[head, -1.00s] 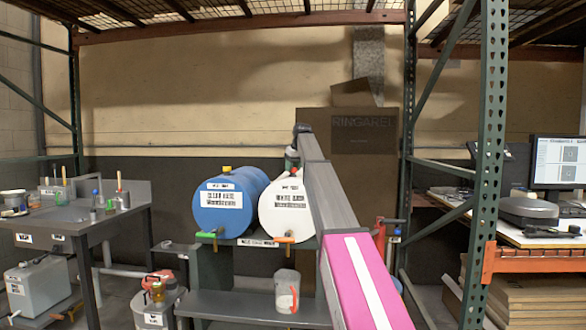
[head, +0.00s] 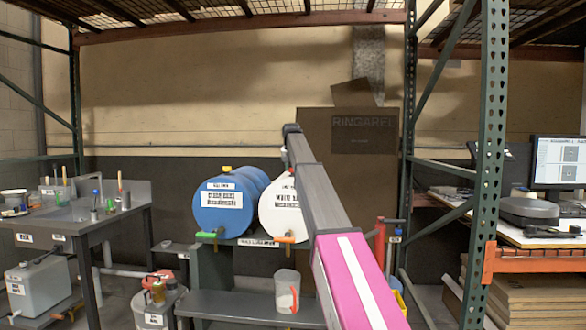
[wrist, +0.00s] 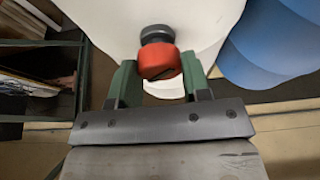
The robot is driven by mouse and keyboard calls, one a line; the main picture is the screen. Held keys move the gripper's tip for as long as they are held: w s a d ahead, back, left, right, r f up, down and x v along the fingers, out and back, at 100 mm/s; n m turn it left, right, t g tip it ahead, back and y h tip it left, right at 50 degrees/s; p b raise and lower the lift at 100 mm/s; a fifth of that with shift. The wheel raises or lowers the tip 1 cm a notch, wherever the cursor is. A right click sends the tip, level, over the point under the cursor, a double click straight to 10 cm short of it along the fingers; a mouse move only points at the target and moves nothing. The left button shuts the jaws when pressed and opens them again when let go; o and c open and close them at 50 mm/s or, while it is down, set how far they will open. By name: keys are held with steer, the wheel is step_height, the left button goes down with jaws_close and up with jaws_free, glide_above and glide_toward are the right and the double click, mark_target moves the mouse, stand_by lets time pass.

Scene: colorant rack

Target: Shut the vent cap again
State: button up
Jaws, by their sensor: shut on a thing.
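The white drum (head: 275,207) lies on its side on a stand, partly behind my arm in the head view. In the wrist view, its white body (wrist: 185,20) is close in front of my gripper (wrist: 160,76). The green fingers are shut on a red cap (wrist: 158,62), one on each side. A dark round piece (wrist: 157,34) sits right against the red cap. I cannot tell whether the cap is fully seated.
A blue drum (head: 228,204) with a yellow cap (head: 226,168) lies left of the white drum. An orange tap (head: 284,239) and a green tap (head: 207,234) stick out in front. A green rack post (head: 488,150) is at right.

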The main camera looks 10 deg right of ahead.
steer(key=m, duration=0.2)
steer(key=m+h, duration=0.1)
steer(key=m, duration=0.1)
steer(key=shift+w+a+m+g+h, duration=0.1)
steer(key=shift+a+m+g+h, duration=0.05)
steer(key=shift+m+g+h, duration=0.75)
steer(key=shift+m+g, duration=0.1)
steer(key=shift+m, duration=1.6)
steer(key=o, duration=0.9)
steer(key=shift+r, duration=0.1)
steer(key=v, duration=1)
steer(key=shift+a+r, duration=0.2)
steer(key=shift+r, duration=0.05)
